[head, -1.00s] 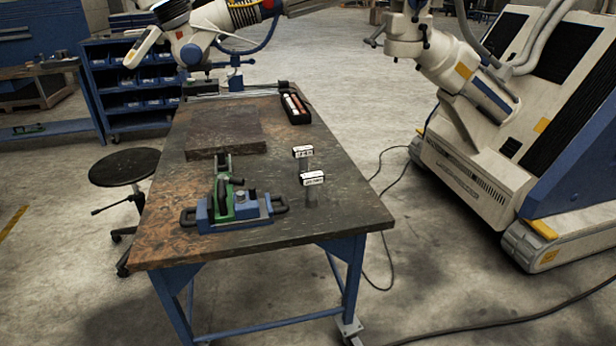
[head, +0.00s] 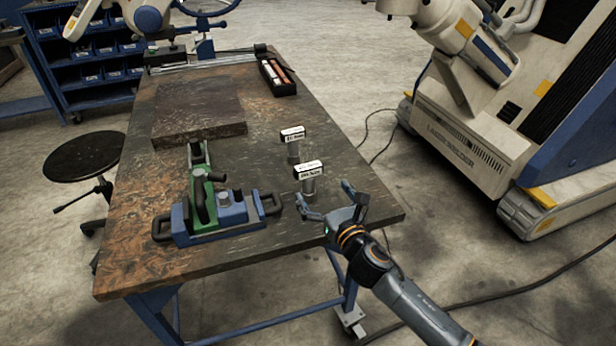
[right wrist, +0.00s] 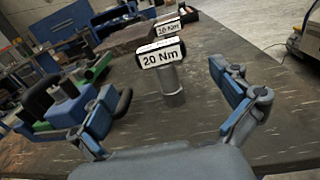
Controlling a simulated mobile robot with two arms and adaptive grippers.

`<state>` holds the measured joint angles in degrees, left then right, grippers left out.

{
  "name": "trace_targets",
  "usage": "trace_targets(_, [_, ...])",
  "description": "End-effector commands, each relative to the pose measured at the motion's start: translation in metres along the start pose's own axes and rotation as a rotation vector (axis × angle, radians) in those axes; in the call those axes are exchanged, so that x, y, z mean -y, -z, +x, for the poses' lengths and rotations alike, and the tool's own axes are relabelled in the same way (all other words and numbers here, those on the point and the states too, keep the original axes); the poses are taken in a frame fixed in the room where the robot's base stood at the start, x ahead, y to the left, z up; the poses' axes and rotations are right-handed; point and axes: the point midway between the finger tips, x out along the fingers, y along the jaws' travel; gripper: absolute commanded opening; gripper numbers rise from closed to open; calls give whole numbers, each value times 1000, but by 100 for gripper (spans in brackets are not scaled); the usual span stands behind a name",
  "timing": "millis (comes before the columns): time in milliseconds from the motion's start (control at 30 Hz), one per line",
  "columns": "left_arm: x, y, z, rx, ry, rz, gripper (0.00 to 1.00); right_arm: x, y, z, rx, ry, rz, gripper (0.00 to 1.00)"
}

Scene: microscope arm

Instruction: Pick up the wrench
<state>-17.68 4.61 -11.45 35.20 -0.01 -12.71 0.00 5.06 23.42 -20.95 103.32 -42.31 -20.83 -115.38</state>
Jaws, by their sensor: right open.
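Two upright metal cylinders with white, black-edged label heads stand on the right half of the table; they may be torque wrenches. The nearer one (head: 309,170) reads "20 Nm" in the right wrist view (right wrist: 162,57). The farther one (head: 292,134) seems to read "10 Nm" in the right wrist view (right wrist: 168,28). My right gripper (head: 326,192) is open and empty by the table's near right edge, just short of the nearer cylinder. In the right wrist view, that cylinder stands beyond and between the spread fingers. My left gripper is not in view.
A blue vise-like fixture (head: 236,213) with a green part (head: 204,215) stands left of the cylinders. A dark slab (head: 198,116) lies behind it, and a black tray (head: 276,78) sits at the far right of the table (head: 130,235). A stool (head: 82,156) stands at left.

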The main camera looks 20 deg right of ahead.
Motion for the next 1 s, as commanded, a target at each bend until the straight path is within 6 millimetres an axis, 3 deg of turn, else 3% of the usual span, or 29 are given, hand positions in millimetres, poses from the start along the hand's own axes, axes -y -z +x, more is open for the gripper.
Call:
trace_targets(100, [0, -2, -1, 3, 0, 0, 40, 0, -1, 21, 1, 2, 2, 100])
trace_targets(367, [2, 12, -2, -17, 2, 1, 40, 0, -1, 41, -1, 1, 4, 100])
trace_targets(633, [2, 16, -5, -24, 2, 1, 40, 0, -1, 79, -1, 2, 4, 100])
trace_targets(933, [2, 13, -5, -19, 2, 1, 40, 0, -1, 84, -1, 0, 3, 100])
trace_targets(967, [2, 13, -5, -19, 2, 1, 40, 0, -1, 84, -1, 0, 3, 98])
trace_targets(1000, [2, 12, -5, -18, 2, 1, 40, 0, -1, 84, -1, 0, 3, 90])
